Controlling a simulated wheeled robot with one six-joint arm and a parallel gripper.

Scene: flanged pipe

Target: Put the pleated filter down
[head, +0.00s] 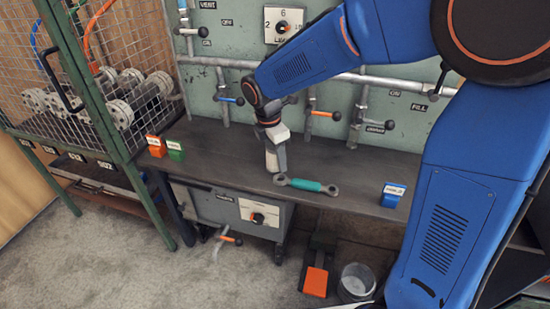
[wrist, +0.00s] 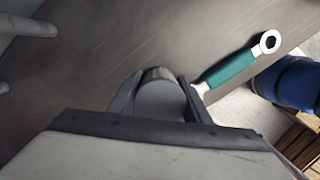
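My gripper (head: 276,154) points down over the dark workbench (head: 225,168), left of a double-ended wrench with a teal handle. In the wrist view its two fingers (wrist: 160,90) stand on either side of a short grey cylinder with a pale round end, which I take to be the pleated filter (wrist: 160,102). The fingers appear to touch its sides. No pleats can be made out. In the head view the fingers and filter blend together, and I cannot tell whether the filter's lower end touches the bench.
The wrench (head: 307,186) lies close right of my gripper. Orange (head: 156,146) and green (head: 175,150) labelled blocks stand at the left, a blue one (head: 393,195) at the right. A pipe panel (head: 225,90) rises behind. A mesh cage (head: 85,80) stands left.

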